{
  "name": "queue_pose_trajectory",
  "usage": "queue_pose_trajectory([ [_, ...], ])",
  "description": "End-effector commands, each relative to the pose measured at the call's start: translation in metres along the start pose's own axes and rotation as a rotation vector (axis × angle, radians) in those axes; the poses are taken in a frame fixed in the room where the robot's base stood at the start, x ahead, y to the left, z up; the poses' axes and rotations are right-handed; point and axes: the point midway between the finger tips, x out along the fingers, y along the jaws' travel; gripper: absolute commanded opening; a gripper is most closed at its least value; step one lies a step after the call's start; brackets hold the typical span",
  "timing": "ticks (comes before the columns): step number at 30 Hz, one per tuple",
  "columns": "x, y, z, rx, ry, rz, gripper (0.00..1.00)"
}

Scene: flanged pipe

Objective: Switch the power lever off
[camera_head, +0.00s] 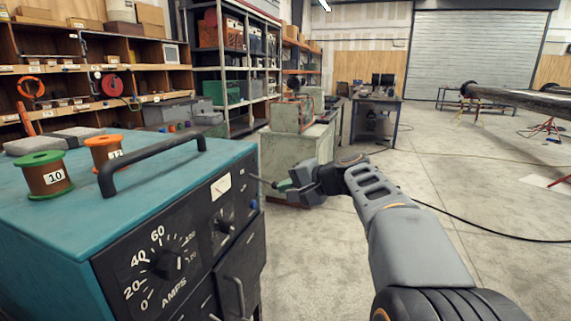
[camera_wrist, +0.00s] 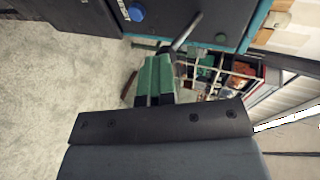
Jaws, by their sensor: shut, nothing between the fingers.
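A teal power unit (camera_head: 150,165) with a black front panel stands at the left of the head view. The power lever (camera_head: 261,181) is a thin grey rod sticking out from the panel's far upper part. In the wrist view the lever (camera_wrist: 187,33) slants out from the panel, just beyond the fingertips. My gripper (camera_head: 283,185) is shut and empty, with its green fingers at the lever's outer end. In the wrist view the green fingers (camera_wrist: 158,58) lie together. I cannot tell whether they touch the lever.
A blue knob (camera_head: 253,204) sits below the lever, and an amps dial (camera_head: 168,262) is on the nearer panel. A black handle (camera_head: 150,165) and spools, green (camera_head: 45,175) and orange (camera_head: 104,152), are on top. A cabinet (camera_head: 296,155) stands behind my gripper. The floor at right is mostly clear.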

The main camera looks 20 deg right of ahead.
Motion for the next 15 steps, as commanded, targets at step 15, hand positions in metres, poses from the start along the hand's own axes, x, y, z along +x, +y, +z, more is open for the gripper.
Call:
queue_pose_trajectory([
  [15, -0.007, -0.015, -0.002, 0.002, 0.003, -0.001, 0.00],
])
